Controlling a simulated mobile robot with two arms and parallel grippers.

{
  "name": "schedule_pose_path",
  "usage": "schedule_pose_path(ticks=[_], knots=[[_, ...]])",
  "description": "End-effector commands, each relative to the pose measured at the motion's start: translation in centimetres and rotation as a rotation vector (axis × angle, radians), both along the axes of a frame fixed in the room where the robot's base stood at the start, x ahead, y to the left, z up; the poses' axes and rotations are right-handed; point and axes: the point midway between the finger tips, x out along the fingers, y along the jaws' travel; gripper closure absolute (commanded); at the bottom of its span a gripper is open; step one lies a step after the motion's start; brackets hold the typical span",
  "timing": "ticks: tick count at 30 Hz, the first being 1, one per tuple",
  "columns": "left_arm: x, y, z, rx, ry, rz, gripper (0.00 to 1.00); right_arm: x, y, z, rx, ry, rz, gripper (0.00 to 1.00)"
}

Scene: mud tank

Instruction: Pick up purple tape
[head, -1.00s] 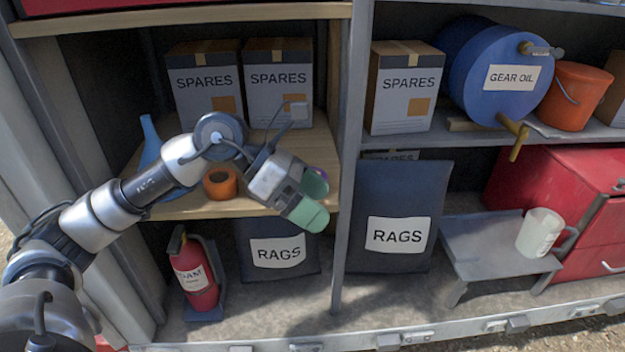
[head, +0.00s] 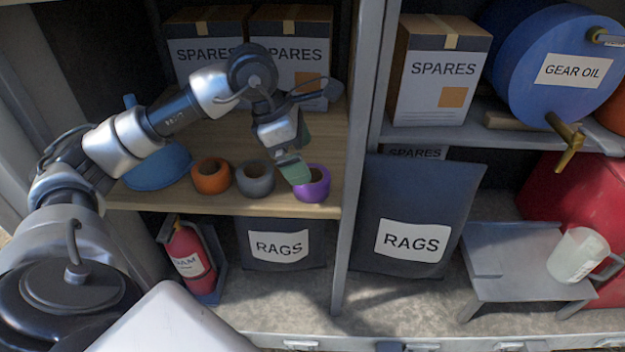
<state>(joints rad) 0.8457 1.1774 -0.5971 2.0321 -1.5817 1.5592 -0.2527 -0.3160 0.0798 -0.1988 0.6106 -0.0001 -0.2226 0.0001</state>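The purple tape (head: 314,184) is a roll lying flat on the wooden shelf (head: 225,203), near its front edge at the right end. My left gripper (head: 297,172) has green fingertips and points down at the left side of the purple tape, covering part of it from view. I cannot tell whether the fingertips touch the tape or how far apart they are. My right gripper is not in view.
A grey tape (head: 254,179) and an orange tape (head: 211,177) lie left of the purple one, with a blue funnel (head: 158,168) beyond. Spares boxes (head: 205,52) stand behind. A grey cabinet post (head: 362,130) rises close on the right.

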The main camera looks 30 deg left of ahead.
Motion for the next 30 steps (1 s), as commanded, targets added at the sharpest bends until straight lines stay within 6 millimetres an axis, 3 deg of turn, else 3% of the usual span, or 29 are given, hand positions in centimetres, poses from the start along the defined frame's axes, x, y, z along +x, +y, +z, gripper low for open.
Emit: schedule_pose_path(ticks=[4, 12, 21, 23, 30], knots=[[0.1, -0.4, -1.0, 0.000, 0.002, -0.001, 0.00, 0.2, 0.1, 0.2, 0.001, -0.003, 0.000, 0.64], [0.8, -1.8, -4.5, -0.001, 0.002, 0.000, 0.00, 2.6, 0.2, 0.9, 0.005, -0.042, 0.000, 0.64], [0.9, -2.0, -5.2, -0.001, -0.001, 0.000, 0.00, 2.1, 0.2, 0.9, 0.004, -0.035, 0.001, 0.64], [0.9, -2.0, -5.2, -0.001, -0.001, 0.000, 0.06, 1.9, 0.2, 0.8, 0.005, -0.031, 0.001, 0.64], [0.9, -1.9, -5.1, -0.001, -0.001, 0.000, 0.43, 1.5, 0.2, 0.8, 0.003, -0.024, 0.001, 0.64]])
